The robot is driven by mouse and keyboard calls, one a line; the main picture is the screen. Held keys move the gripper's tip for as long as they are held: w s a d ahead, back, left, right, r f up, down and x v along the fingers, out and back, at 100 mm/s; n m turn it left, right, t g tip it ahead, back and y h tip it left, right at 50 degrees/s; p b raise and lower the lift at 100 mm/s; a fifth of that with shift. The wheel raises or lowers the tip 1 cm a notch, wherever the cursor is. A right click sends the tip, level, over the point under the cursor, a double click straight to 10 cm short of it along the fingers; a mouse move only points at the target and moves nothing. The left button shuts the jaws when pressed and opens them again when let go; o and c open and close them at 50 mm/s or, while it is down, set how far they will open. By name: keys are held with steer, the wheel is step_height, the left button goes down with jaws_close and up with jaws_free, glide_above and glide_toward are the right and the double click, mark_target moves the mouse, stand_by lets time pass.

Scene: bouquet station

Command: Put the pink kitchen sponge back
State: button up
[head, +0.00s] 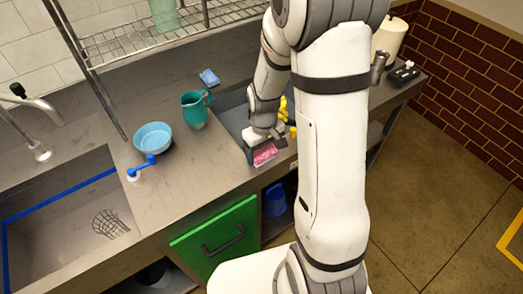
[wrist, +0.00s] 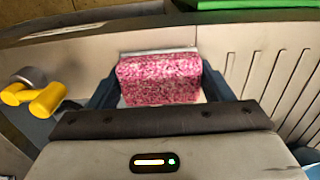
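The pink kitchen sponge (wrist: 160,80) is a speckled pink block in the middle of the wrist view. In the head view the sponge (head: 265,153) shows near the counter's front edge, below my wrist. My gripper (wrist: 160,85) has one dark finger on each side of the sponge, and both appear to touch its ends. A pale strip shows along its far side and pale patches beside its near corners; I cannot tell whether it is lifted or rests on something. In the head view my arm hides part of the surroundings.
A teal pitcher (head: 195,109), a blue bowl (head: 153,138) and a blue cloth or sponge (head: 209,77) stand on the counter to the left. Yellow parts (wrist: 40,98) are close to my left finger. A ribbed pale surface (wrist: 280,75) lies right. The green door (head: 215,240) is below.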

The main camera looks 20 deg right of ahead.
mark_target(264, 150)
steer(key=o, duration=0.4)
steer(key=shift+r, duration=0.1)
step_height(264, 150, up, 11)
steer(key=s+r+m+t, duration=0.1)
steer(key=s+r, duration=0.2)
steer(key=s, duration=0.1)
steer(key=s+r+m+t, duration=0.1)
steer(key=s+r, duration=0.2)
steer(key=s, duration=0.2)
steer(key=s+r+m+t, duration=0.1)
steer(key=s+r, duration=0.2)
steer(key=s, duration=0.2)
steer(key=shift+a+r+m, duration=0.1)
steer(key=shift+a+m, duration=0.1)
steer(key=shift+m, duration=0.2)
